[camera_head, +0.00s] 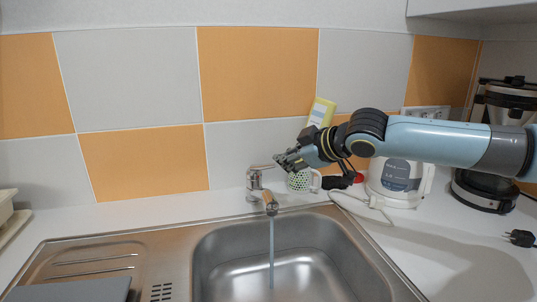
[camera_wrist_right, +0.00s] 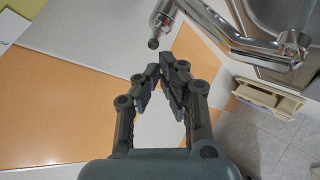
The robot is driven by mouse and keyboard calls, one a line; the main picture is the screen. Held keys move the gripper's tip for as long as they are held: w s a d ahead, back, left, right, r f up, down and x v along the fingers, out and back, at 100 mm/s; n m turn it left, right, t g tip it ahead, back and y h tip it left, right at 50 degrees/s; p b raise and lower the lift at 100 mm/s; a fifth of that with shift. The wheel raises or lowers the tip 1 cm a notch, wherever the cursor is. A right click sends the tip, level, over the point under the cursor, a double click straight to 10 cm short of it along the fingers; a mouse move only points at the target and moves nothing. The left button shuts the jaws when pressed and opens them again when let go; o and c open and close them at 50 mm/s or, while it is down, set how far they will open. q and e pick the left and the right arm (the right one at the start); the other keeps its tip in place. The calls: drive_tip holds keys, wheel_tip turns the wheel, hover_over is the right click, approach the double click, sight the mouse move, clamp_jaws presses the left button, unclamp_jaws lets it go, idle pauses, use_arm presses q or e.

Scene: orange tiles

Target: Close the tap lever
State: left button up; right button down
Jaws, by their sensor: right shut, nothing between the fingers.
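The chrome tap (camera_head: 254,186) stands behind the sink, with a water stream (camera_head: 271,245) falling from its spout into the basin. Its lever (camera_head: 262,166) is on top and points right, toward my right gripper. My right gripper (camera_head: 281,160) is shut and empty, just right of the lever tip; whether they touch is unclear. In the right wrist view the tap (camera_wrist_right: 235,38) lies at the top right, beyond the fingertips of my right gripper (camera_wrist_right: 166,70), with a gap in the picture. My left gripper is in neither view.
The steel sink (camera_head: 205,235) fills the lower middle. Behind my right arm are a patterned cup (camera_head: 300,181), a yellow packet (camera_head: 321,112) and a white kettle (camera_head: 391,185). A coffee maker (camera_head: 487,190) stands at far right. The tiled wall (camera_head: 145,160) is close behind the tap.

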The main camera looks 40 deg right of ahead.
wheel_tip(320, 180, up, 9)
drive_tip(key=m+g+p, duration=0.1)
drive_tip(key=m+p, duration=0.3)
drive_tip(key=p, duration=0.1)
drive_tip(key=b, duration=0.2)
hover_over(269, 165)
wheel_tip(269, 165, down, 5)
wheel_tip(269, 165, down, 3)
drive_tip(key=shift+f+n+y+p, duration=0.2)
drive_tip(key=shift+n+y+p, duration=0.1)
drive_tip(key=shift+n+p, duration=0.15)
drive_tip(key=shift+s+d+f, duration=0.15)
drive_tip(key=shift+s+f, duration=0.05)
drive_tip(key=shift+f, duration=0.15)
drive_tip(key=shift+w+f, duration=0.1)
